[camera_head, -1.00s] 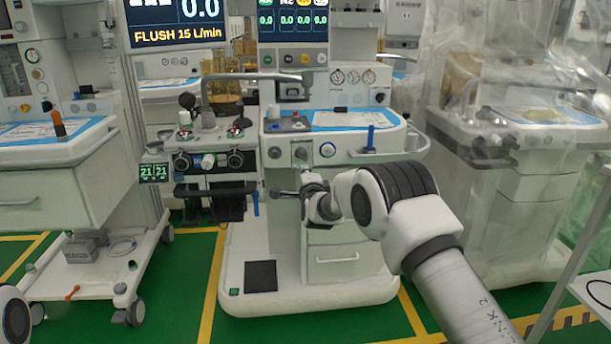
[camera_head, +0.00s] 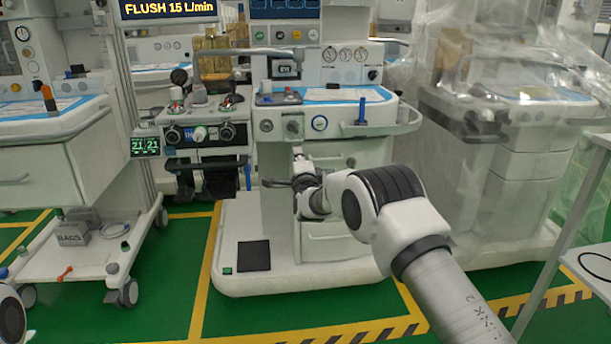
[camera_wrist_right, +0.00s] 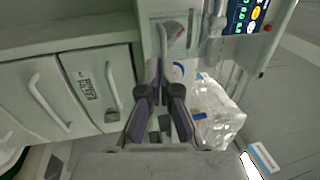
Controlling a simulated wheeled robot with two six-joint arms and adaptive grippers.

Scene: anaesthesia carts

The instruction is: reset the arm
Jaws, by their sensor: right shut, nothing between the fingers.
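My right arm comes in from the lower right in the head view. Its right gripper (camera_head: 297,160) is in front of the middle anaesthesia cart (camera_head: 325,283), just below the front panel with its knobs and blue-ringed dial. In the right wrist view, the dark fingers of the right gripper (camera_wrist_right: 160,92) are together with nothing between them. I cannot tell how far the fingertips are from the cart front. Only a rounded part of my left arm shows at the lower left edge of the head view. The left gripper is out of view.
A cart with a wheeled base (camera_head: 75,262) stands at left and a plastic-draped machine (camera_head: 500,180) at right. A white table (camera_head: 590,268) is at the right edge. Green floor (camera_head: 290,318) lies in front of the middle cart. The wrist view shows drawers (camera_wrist_right: 62,95) at left.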

